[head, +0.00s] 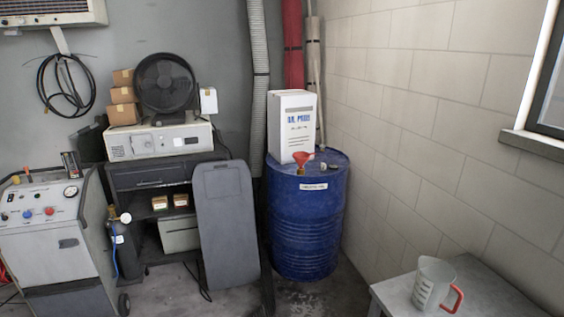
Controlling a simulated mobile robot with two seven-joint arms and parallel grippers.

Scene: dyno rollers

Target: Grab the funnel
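A small red funnel (301,157) sits on top of a blue drum (305,222), near the front of its lid. It is in front of a white box with blue lettering (292,120) that also stands on the drum. The funnel looks upright, with its wide mouth up; whether its spout rests in an opening is too small to tell. Neither of my grippers is in the head view.
A grey table (487,291) with a clear measuring jug (433,283) stands at the lower right. A dark grey panel (226,222) leans left of the drum, and a wheeled machine (45,235) stands at far left. A block wall is close on the drum's right. Floor shows in front.

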